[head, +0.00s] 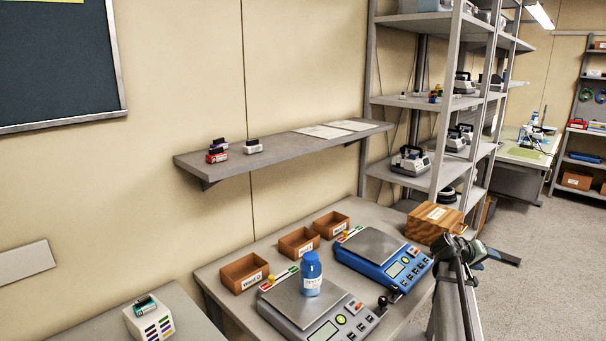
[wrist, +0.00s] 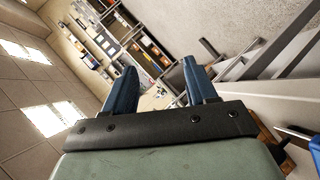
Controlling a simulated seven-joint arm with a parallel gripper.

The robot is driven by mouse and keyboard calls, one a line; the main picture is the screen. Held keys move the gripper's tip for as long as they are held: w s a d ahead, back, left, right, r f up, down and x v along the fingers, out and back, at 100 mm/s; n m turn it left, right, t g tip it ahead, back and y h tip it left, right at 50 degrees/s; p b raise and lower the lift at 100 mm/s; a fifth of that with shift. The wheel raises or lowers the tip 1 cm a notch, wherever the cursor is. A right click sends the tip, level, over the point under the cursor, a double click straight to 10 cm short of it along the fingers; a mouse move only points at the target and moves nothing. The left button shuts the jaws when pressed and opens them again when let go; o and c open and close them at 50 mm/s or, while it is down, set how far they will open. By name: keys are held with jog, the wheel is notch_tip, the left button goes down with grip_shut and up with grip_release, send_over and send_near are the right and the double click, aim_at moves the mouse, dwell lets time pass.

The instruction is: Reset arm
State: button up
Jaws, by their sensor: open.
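My gripper shows in the wrist view (wrist: 162,84) with its two blue fingers spread apart and nothing between them. In the head view my arm stands at the lower right, with my gripper (head: 500,256) beyond the table's right end, beside the blue scale. The gripper points away from the table, towards the room; the wrist view shows distant shelves, floor and ceiling lights. It touches nothing that I can see.
A blue bottle (head: 311,275) stands on the grey scale (head: 285,303). A blue scale (head: 372,243), a wooden box (head: 434,222) and brown bins (head: 244,274) share the table. A wall shelf (head: 280,148) and metal rack (head: 440,99) stand behind. Open floor (head: 555,230) lies right.

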jog(key=s+d+f+g+y, duration=0.1)
jog(key=s+d+f, duration=0.25)
jog(key=f, duration=0.45)
jog(key=s+d+f+g+y, duration=0.1)
jog(key=s+d+f, duration=0.25)
jog(key=f, duration=0.55)
jog(key=s+a+f+g+y, duration=0.15)
jog(key=s+a+f, duration=0.25)
jog(key=a+f, duration=0.4)
jog(key=s+a+f+y, duration=0.2)
jog(key=s+a+f, duration=0.2)
jog(key=a+f, duration=0.4)
jog(key=s+a+f+n+g+y, duration=0.1)
jog(key=s+a+f+g+y, duration=0.1)
jog(key=s+a+f, duration=0.85)
jog(key=s+a+f+n+g+y, duration=0.1)
jog(key=s+a+f+g+y, duration=0.15)
jog(key=s+a+f, duration=0.75)
jog(key=s+a+g+y, duration=0.1)
jog(key=s+a, duration=0.4)
jog(key=s, duration=0.3)
jog(key=s+a+r+g+y, duration=0.1)
jog(key=s+a, duration=0.4)
jog(key=s, duration=0.4)
jog(key=shift+r, duration=0.15)
